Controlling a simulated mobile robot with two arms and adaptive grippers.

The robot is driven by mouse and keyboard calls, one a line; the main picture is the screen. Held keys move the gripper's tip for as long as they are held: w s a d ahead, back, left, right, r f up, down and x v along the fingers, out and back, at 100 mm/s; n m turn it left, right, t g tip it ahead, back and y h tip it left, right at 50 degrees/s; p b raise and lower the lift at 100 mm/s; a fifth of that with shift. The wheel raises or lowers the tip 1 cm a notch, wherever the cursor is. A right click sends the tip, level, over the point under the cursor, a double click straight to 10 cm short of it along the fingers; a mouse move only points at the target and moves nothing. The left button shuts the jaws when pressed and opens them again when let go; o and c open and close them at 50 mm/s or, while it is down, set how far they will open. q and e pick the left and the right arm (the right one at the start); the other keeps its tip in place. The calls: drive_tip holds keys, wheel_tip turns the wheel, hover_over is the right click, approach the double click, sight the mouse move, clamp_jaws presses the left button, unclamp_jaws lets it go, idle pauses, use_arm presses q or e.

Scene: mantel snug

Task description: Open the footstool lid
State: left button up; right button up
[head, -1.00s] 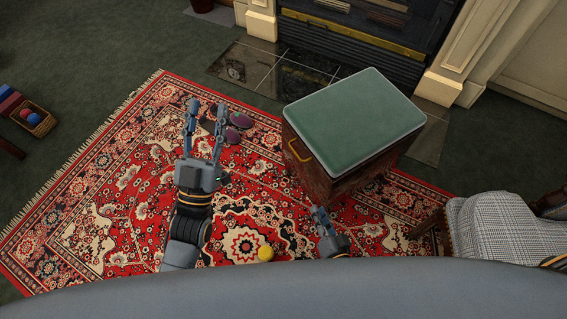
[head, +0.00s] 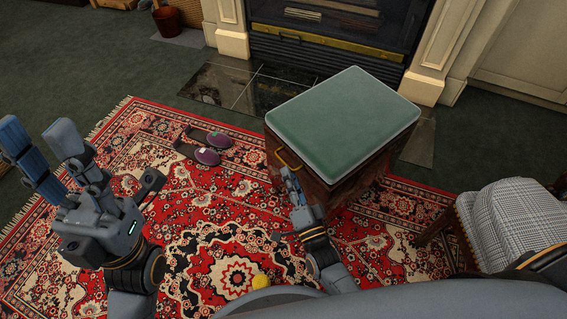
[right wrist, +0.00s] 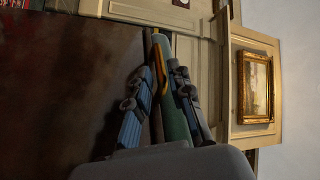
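The footstool (head: 321,181) stands on the rug, a dark brown box with a green padded lid (head: 345,112) that lies shut on top. A brass handle (head: 288,158) is on its near left side, just under the lid. My right gripper (head: 289,174) is just below the handle. In the right wrist view, the fingers of my right gripper (right wrist: 161,72) are apart, with the yellow handle (right wrist: 160,60) and the green lid edge (right wrist: 172,108) showing between them. I cannot tell whether they touch the handle. My left gripper (head: 38,132) is open and empty over the rug at the left.
A red patterned rug (head: 185,205) covers the floor. Purple slippers (head: 207,155) and a yellow ball (head: 261,282) lie on it. A checked armchair (head: 515,220) stands at the right. The fireplace (head: 325,40) is behind the footstool.

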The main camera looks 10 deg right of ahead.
sight(284, 160)
drive_tip(key=b+x, duration=0.1)
drive_tip(key=x, duration=0.4)
drive_tip(key=shift+w, duration=0.1)
clamp_jaws()
